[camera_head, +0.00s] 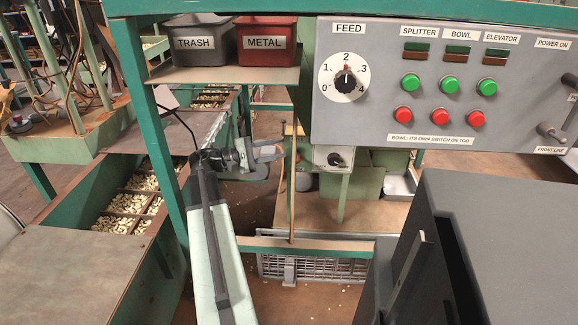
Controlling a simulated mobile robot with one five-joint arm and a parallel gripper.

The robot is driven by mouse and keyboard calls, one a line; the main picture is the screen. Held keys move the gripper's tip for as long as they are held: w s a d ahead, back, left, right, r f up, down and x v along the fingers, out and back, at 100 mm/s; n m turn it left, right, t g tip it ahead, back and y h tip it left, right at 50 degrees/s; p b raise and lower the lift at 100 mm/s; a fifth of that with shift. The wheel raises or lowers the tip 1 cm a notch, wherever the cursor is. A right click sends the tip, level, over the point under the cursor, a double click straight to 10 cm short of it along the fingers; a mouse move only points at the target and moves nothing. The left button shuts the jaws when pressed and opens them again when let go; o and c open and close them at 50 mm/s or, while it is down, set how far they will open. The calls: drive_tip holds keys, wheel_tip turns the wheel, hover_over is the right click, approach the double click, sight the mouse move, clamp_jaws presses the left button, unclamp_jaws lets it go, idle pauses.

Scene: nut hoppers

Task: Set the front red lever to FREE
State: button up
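I cannot make out a red lever or the word FREE anywhere in the head view. My gripper (271,149) is at the end of my pale green arm, left of the middle, and points to the right. It is in front of the frame opening, below the bins and left of the grey control panel (330,120). I see nothing held in it, but its fingers are too small and overlapped to tell their opening.
The panel carries a FEED dial (346,82), green and red buttons and a FRONT LINE handle (552,133). A TRASH bin (198,58) and a red METAL bin (265,57) stand on a shelf. A green post (150,125) is close left of my arm. Nut trays (130,202) lie left.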

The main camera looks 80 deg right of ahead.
sight(297, 158)
wheel_tip(297, 158, down, 6)
drive_tip(key=r+b, duration=0.1)
drive_tip(key=b, duration=0.3)
drive_tip(key=x, duration=0.7)
drive_tip(key=shift+s+d+f, duration=0.1)
drive_tip(key=shift+d+f, duration=0.05)
drive_tip(key=shift+d, duration=0.1)
clamp_jaws()
idle(1.0)
